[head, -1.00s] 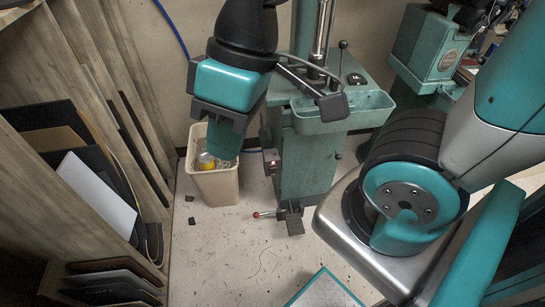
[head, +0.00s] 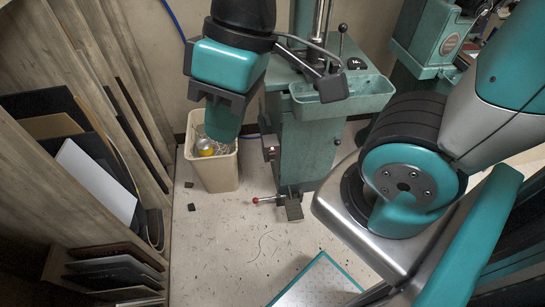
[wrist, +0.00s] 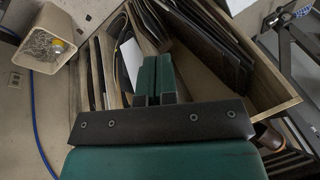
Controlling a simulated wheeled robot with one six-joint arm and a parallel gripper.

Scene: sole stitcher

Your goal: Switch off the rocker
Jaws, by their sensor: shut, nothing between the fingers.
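The rocker is likely on the small dark switch box (head: 271,148) low on the side of the green stitcher column (head: 307,150); a tiny reddish spot shows on it, but its position is too small to tell. My gripper (head: 222,138) is shut and empty, fingers pointing down, left of the box and apart from it in the picture, covering part of the bin. In the wrist view my gripper (wrist: 153,62) has its two green fingers together. The switch box is not seen there.
A beige bin (head: 215,178) with a yellow can stands left of the stitcher. A wooden rack (head: 45,190) with dark sheets fills the left. A teal-edged board (head: 318,285) lies in front. Floor between is mostly clear.

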